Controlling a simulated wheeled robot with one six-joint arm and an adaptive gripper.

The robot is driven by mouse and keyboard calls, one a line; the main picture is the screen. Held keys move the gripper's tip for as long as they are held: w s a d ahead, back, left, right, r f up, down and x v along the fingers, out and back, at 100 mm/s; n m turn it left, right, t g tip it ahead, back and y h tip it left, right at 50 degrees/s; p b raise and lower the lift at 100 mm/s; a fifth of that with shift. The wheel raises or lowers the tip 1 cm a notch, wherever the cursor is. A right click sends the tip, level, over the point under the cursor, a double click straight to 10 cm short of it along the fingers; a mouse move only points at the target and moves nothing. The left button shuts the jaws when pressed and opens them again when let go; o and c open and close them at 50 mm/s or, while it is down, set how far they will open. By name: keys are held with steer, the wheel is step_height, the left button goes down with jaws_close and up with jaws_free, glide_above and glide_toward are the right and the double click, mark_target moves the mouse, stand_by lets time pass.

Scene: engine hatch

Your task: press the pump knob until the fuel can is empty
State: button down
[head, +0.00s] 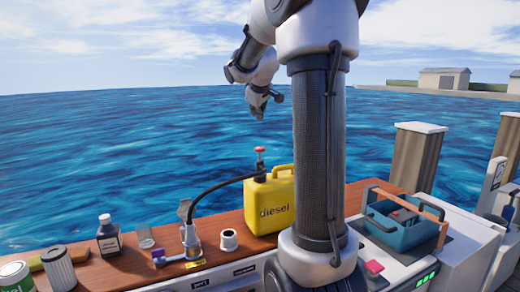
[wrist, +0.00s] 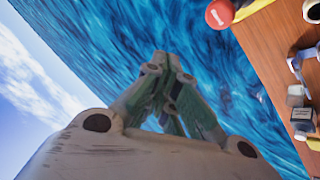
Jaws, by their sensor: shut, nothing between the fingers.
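The yellow diesel can (head: 270,205) stands upright on the wooden deck, partly hidden behind my arm column. A pump with a red knob (head: 260,150) rises from its top, and a black hose runs from it down to the filler fitting (head: 190,238). The knob also shows as a red disc at the top of the wrist view (wrist: 219,13). My gripper (head: 263,112) is above the knob in the head view, with a gap between them. Its fingers are together and empty in the wrist view (wrist: 165,62). The fuel level inside the can is not visible.
On the deck left of the can are a white roll-like cup (head: 229,239), a dark bottle (head: 109,237), a small jar (head: 145,238), a ribbed filter (head: 58,268) and a green tin (head: 14,277). A blue toolbox (head: 395,230) stands at the right. Water lies beyond the deck.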

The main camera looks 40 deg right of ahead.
mark_target(257, 148)
steer(key=shift+f, duration=4.45)
steer(key=shift+f, duration=0.1)
steer(key=shift+f, duration=0.3)
steer(key=shift+r, duration=0.1)
steer(key=shift+r, duration=0.35)
steer(key=shift+r, duration=2.5)
